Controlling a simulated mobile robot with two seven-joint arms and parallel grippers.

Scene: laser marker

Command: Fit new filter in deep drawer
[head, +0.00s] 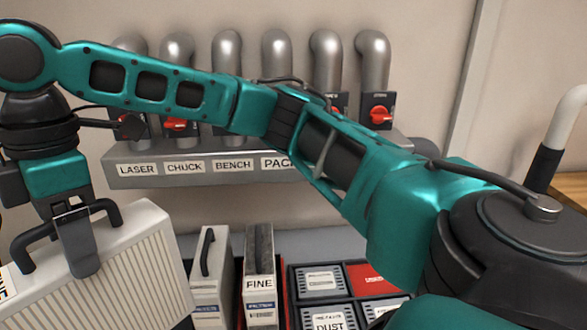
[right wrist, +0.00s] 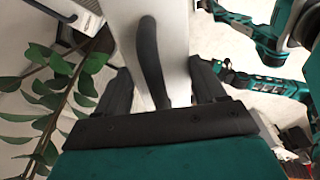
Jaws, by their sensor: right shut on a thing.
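My right gripper (head: 75,240) is at the left of the head view, shut on the black handle of a white filter (head: 115,265) with a ribbed, pleated side. The filter hangs tilted, and a label ending in "NE" is cut off at the left edge. In the right wrist view, the black handle (right wrist: 150,60) lies between the fingers of the right gripper (right wrist: 152,90). A drawer (head: 282,275) at lower centre holds a white handled cartridge (head: 208,285) and a grey-topped one marked FINE (head: 260,285). My left gripper is not in view.
A grey shelf (head: 200,180) labelled LASER, CHUCK and BENCH carries several pipes with red valve knobs (head: 380,116). Boxes, one marked DUST (head: 328,322), lie at lower centre right. Green leaves (right wrist: 60,85) stand close at left in the wrist view.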

